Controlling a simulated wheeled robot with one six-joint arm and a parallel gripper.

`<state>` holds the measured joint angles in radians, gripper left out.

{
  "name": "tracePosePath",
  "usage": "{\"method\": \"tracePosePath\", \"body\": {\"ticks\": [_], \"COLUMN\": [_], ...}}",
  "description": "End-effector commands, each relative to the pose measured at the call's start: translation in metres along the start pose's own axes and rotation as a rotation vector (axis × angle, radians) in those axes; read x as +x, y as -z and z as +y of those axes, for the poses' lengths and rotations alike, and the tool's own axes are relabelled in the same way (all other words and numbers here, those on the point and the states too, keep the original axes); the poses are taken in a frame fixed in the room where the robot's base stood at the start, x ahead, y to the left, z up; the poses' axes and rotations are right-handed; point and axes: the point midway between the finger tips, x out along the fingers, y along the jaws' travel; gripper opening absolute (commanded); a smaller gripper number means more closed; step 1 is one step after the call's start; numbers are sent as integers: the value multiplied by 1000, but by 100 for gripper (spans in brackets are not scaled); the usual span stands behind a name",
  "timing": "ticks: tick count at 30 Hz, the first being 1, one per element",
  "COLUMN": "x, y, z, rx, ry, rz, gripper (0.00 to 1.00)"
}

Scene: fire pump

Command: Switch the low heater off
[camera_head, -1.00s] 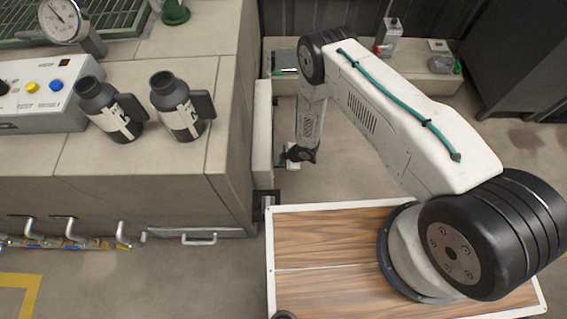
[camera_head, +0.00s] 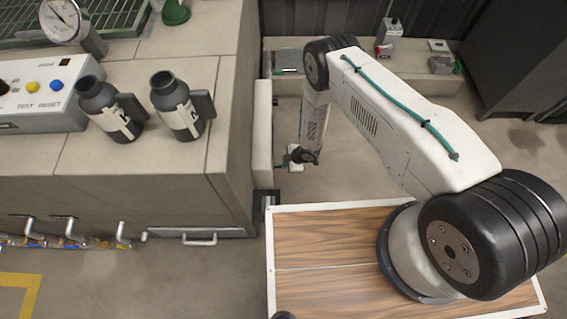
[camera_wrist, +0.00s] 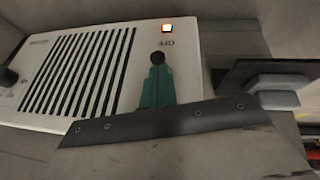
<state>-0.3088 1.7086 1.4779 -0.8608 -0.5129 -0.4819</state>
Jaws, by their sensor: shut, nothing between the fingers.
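The low heater (camera_wrist: 80,70) fills the upper left of the wrist view as a pale panel with a black slotted grille. A small orange-red light (camera_wrist: 167,28) glows beside its OFF lettering. A small dark switch (camera_wrist: 157,57) sits just below that lettering. My gripper (camera_wrist: 157,70) is shut and empty, its teal fingertips right at the switch; I cannot tell whether they touch it. In the head view, the heater shows as a narrow pale edge (camera_head: 262,140) against the cabinet's side. My gripper there is small and partly hidden by my wrist.
A dark knob (camera_wrist: 8,77) shows at the wrist view's left edge. In the head view, two dark bottles (camera_head: 180,105) and a control box (camera_head: 40,95) stand on the cabinet. The floor right of my wrist is clear.

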Motion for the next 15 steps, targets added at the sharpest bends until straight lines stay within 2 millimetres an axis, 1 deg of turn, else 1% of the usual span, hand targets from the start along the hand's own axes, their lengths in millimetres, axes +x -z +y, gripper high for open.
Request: {"method": "tracePosePath", "body": {"ticks": [8,15], "x": [8,9], "y": [-14,-14], "z": [-4,-4], "rx": [-1,-1], "ry": [1,1], "rz": [0,0], "gripper": [0,0]}}
